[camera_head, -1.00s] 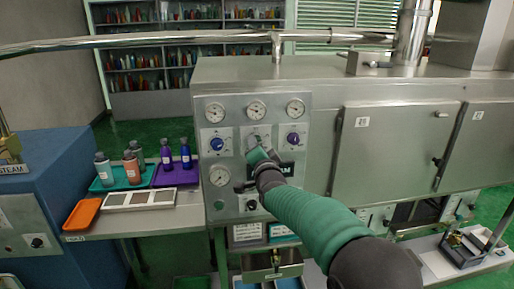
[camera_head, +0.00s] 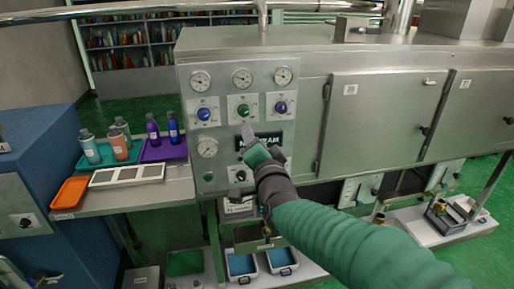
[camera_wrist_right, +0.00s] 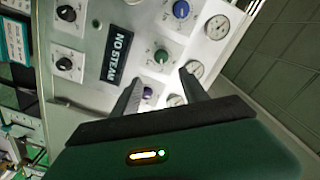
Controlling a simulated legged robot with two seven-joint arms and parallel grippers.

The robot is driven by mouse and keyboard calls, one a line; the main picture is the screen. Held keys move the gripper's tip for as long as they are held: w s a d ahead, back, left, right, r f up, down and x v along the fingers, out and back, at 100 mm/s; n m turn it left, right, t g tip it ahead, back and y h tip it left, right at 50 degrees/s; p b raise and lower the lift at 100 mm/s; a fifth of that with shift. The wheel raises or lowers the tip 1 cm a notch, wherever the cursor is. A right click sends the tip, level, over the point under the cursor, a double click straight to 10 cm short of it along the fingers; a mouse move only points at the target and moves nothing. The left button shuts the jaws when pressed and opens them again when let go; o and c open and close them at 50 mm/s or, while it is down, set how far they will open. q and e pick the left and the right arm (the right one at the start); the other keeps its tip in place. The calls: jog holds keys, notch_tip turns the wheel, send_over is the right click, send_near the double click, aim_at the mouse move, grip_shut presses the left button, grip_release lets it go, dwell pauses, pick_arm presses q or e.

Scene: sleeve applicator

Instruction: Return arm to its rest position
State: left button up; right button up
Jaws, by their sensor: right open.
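My right gripper (camera_head: 249,134) is in front of the steel control panel (camera_head: 222,75), just below the green knob (camera_head: 243,110). In the right wrist view the two fingers of my right gripper (camera_wrist_right: 160,78) are spread apart with nothing held between them. The green knob (camera_wrist_right: 161,56) shows beyond the fingertips, and the purple knob (camera_wrist_right: 147,93) shows between the fingers. The blue knob (camera_head: 204,114) is to the left on the panel. The "NO STEAM" sign (camera_wrist_right: 117,56) is partly hidden by my gripper in the head view. My left gripper is out of view.
A side shelf (camera_head: 125,196) at left holds a teal tray (camera_head: 84,163), a purple tray (camera_head: 160,154), several bottles and an orange tray (camera_head: 69,193). A steel pipe (camera_head: 150,8) runs along the top. Blue bins (camera_head: 240,264) stand below the panel.

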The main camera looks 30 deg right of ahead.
jog(key=shift+v, duration=1.1)
jog(key=shift+d+f, duration=0.1)
jog(key=s+a+f+n+g+y+p, duration=0.2)
jog(key=a+f+n+g, duration=0.1)
jog(key=f, duration=0.3)
jog(key=s+a+f+n+g+y+p, duration=0.1)
jog(key=s+a+f+n+g, duration=0.15)
jog(key=f, duration=0.45)
jog(key=s+a+f+n+g+y+p, duration=0.2)
jog(key=s+f+n+g, duration=0.15)
jog(key=f, duration=0.25)
jog(key=s+a+f+n+g+p, duration=0.1)
jog(key=s+f+n+g+p, duration=0.1)
jog(key=s+f+n+g, duration=0.3)
jog(key=s+f, duration=0.4)
jog(key=s, duration=0.4)
jog(key=shift+a+g, duration=0.3)
jog(key=shift+g, duration=0.1)
